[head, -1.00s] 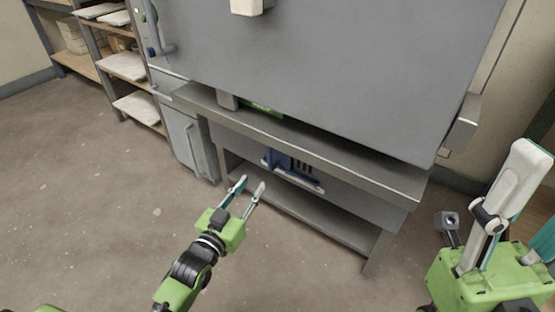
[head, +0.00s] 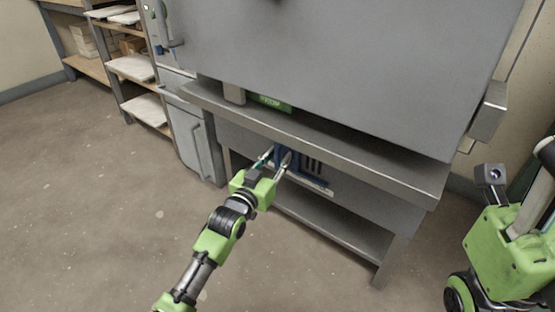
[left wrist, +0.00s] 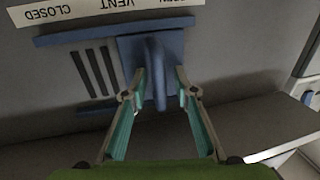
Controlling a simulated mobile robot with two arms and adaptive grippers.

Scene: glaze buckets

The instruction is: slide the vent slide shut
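The vent slide (left wrist: 152,62) is a blue plate with an upright blue handle fin, set in a blue rail on the grey front panel. In the left wrist view it covers the OPEN end, and dark vent slots (left wrist: 97,75) show uncovered towards the CLOSED end of the label (left wrist: 100,12). My left gripper (left wrist: 160,82) is open, with one finger on each side of the fin; I cannot tell whether they touch it. In the head view my left gripper (head: 275,160) partly hides the slide (head: 282,152). My right gripper cannot be made out.
The large grey kiln (head: 340,60) stands on a metal stand (head: 390,172) with a lower shelf (head: 335,225). A green sign (head: 270,102) is under the kiln. A grey cabinet (head: 195,135) and shelves (head: 130,70) stand at left. Floor at left is clear.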

